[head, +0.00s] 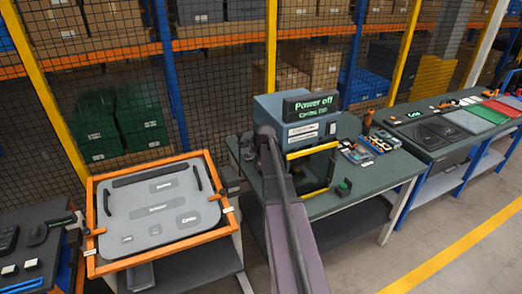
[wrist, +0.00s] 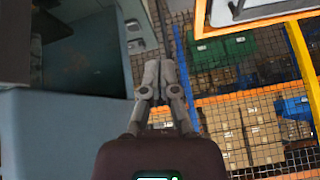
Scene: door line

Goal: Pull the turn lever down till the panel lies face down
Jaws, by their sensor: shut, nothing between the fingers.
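The panel (head: 158,205) is a grey plate with labels and black handles, lying tilted in an orange frame (head: 92,250) at left in the head view. Its labelled face shows. Small orange-tipped fittings sit at the frame's left side (head: 96,231) and right side (head: 227,210); I cannot tell for sure which is the turn lever. My gripper (wrist: 160,65) is shut and empty, its fingertips together in the wrist view. It is apart from the panel, whose orange frame edge (wrist: 270,20) shows at upper right there. In the head view my arm hides much around the gripper.
A blue-grey machine (head: 300,110) reading "Power off" stands on a green table right of the panel, close to my arm. A wire mesh fence (head: 225,60) with yellow posts runs behind. A dark bench (head: 30,245) stands at left. The floor at lower right is clear.

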